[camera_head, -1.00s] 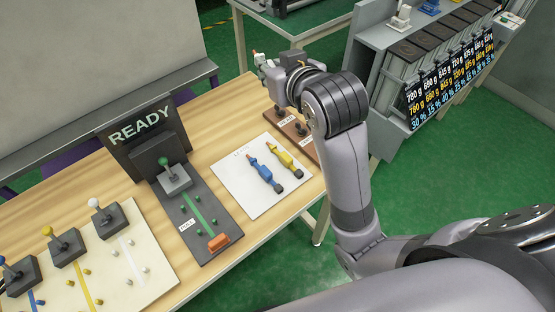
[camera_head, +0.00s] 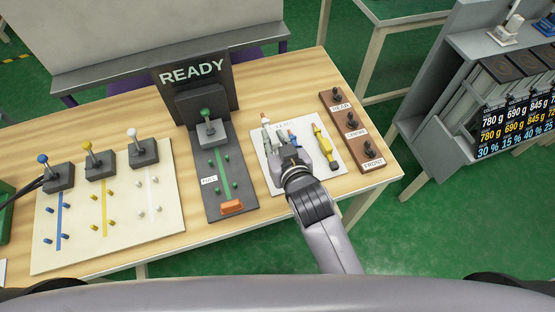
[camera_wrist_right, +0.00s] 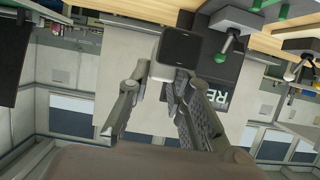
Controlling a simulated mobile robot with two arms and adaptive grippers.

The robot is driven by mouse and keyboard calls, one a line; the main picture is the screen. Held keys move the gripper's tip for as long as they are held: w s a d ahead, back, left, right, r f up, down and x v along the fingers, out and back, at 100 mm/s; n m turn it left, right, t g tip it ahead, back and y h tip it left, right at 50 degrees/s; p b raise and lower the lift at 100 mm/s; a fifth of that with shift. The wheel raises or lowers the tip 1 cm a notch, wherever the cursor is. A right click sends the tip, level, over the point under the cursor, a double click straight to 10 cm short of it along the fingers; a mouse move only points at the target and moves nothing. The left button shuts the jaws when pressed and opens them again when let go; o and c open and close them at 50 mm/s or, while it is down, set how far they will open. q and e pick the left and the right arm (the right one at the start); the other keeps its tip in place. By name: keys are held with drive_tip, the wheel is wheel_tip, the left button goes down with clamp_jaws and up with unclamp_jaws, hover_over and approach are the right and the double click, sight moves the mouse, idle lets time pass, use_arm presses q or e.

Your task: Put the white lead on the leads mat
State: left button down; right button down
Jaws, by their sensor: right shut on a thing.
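The leads mat (camera_head: 258,158) is a white sheet on the wooden table, right of centre in the head view. My right gripper (camera_head: 276,148) is over the mat and shut on the white lead (camera_head: 266,125), whose pale end shows beyond the fingers at the mat's left side. I cannot tell whether it touches the mat. The blue lead (camera_head: 292,136) is beside it, partly hidden by my gripper. The yellow lead (camera_head: 323,143) lies on the mat's right side. In the right wrist view, a dark square end lies near the fingertips (camera_wrist_right: 162,88). My left gripper is out of view.
The dark READY stand (camera_head: 195,85) with a green-knobbed lever and its panel is left of the mat. A brown board (camera_head: 345,125) marked REAR and FRONT is close on the right. A cream board (camera_head: 120,235) with blue, yellow and white levers is at left.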

wheel_tip(320, 180, down, 11)
drive_tip(key=shift+r, duration=0.2)
idle(0.3)
drive_tip(key=shift+f+b, duration=0.2)
drive_tip(key=shift+b, duration=0.1)
drive_tip(key=c, duration=1.5)
unclamp_jaws()
drive_tip(key=shift+o, duration=0.2)
